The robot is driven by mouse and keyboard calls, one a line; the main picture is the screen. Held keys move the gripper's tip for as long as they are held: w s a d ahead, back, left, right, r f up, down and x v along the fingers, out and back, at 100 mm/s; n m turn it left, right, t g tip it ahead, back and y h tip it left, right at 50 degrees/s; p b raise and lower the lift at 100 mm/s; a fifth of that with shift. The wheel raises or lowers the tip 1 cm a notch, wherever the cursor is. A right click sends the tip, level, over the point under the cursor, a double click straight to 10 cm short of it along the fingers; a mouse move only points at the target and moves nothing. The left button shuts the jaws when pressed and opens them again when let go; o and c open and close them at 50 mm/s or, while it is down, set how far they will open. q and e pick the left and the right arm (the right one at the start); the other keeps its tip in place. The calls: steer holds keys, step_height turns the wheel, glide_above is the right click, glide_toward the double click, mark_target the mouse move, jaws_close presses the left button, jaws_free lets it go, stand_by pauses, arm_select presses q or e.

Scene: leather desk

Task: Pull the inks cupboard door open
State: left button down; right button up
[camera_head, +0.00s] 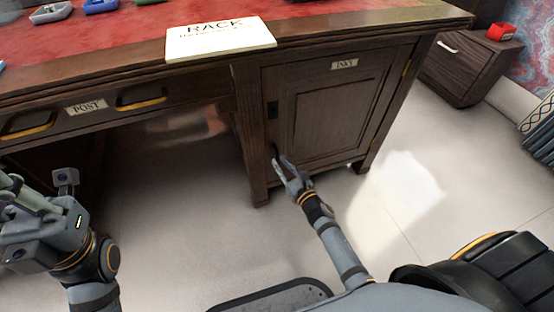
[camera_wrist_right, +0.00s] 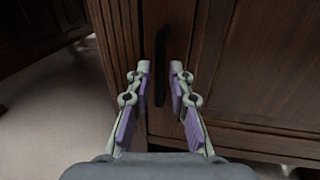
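The inks cupboard door (camera_head: 338,112) is a dark wood panel at the desk's right end, under an INKS label (camera_head: 344,65). It looks shut. Its dark upright handle (camera_wrist_right: 161,65) shows in the right wrist view near the door's left edge. My right gripper (camera_head: 279,160) is low in front of that edge. In the right wrist view its two fingers (camera_wrist_right: 160,70) are apart, with the handle seen in the gap between them. I cannot tell whether they touch it. My left gripper (camera_head: 10,185) is at the far left, partly cut off by the frame.
A POST drawer (camera_head: 87,107) with brass pulls is to the left. A RACK sign (camera_head: 220,38) lies on the red leather desk top (camera_head: 130,32). A dark cabinet (camera_head: 465,66) with a red item (camera_head: 501,32) stands at right. The floor (camera_head: 395,195) before the door is clear.

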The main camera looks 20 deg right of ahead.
steer(key=shift+x, duration=1.5)
jaws_close()
